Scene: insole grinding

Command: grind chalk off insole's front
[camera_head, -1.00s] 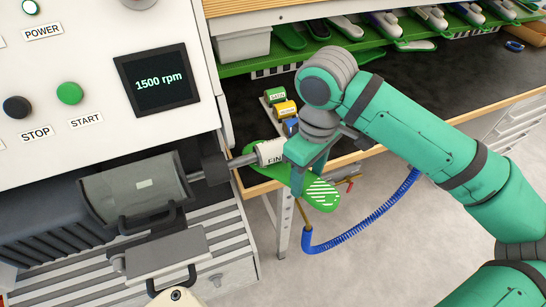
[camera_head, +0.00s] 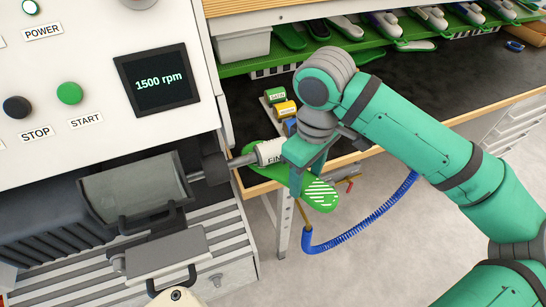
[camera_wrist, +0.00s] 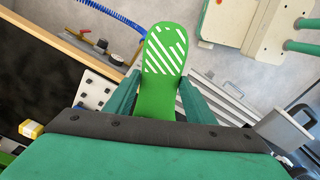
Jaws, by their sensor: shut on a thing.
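The green insole (camera_head: 322,195) is in my gripper (camera_head: 298,172). Its front end carries white diagonal chalk stripes and points toward the lower right in the head view. In the wrist view the insole (camera_wrist: 157,80) stretches away from between my gripper's fingers (camera_wrist: 157,98), with the chalked front at the far end. The white grinding roller (camera_head: 270,152), marked "FIN...", sits on the machine's shaft right beside my gripper and the insole. I cannot tell whether the insole touches it. The screen (camera_head: 157,79) reads 1500 rpm.
Spare rollers, green (camera_head: 275,96), yellow (camera_head: 285,109) and blue, stand on a plate on the dark bench (camera_head: 400,95). A blue coiled air hose (camera_head: 360,228) hangs below the bench edge. A shelf (camera_head: 385,48) with insoles and shoes runs along the back.

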